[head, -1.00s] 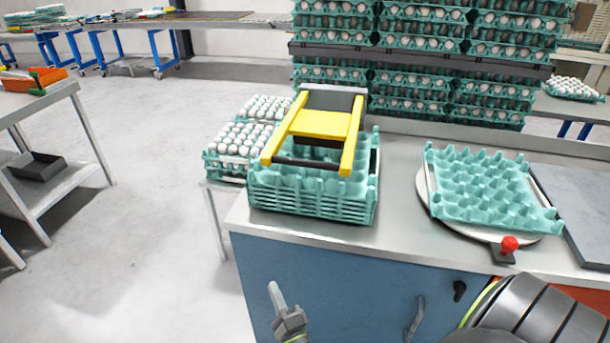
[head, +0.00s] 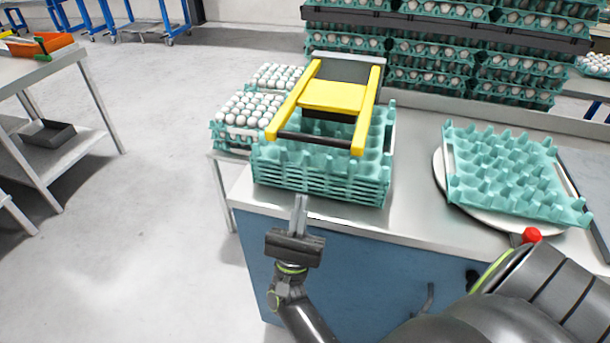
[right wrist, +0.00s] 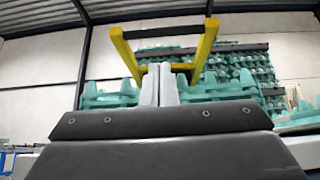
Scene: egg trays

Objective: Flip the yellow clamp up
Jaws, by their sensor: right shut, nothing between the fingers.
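The yellow clamp (head: 333,96) slants over the stack of teal egg trays (head: 330,186), with its dark cross bar at the near end above the top tray. Its far end meets a grey bracket behind the stack. My right gripper (head: 300,206) is shut and empty, in front of and below the near end of the clamp, apart from it. In the right wrist view, the shut fingers (right wrist: 159,86) point up toward the clamp's yellow arms (right wrist: 204,48). My left gripper is not in view.
A single teal tray (head: 505,170) lies on a round plate at right, near a red knob (head: 532,235). White eggs (head: 245,109) stand in trays left of the stack. Tall egg-tray stacks (head: 430,65) are behind. The grey counter (head: 420,210) is bare between the stack and plate.

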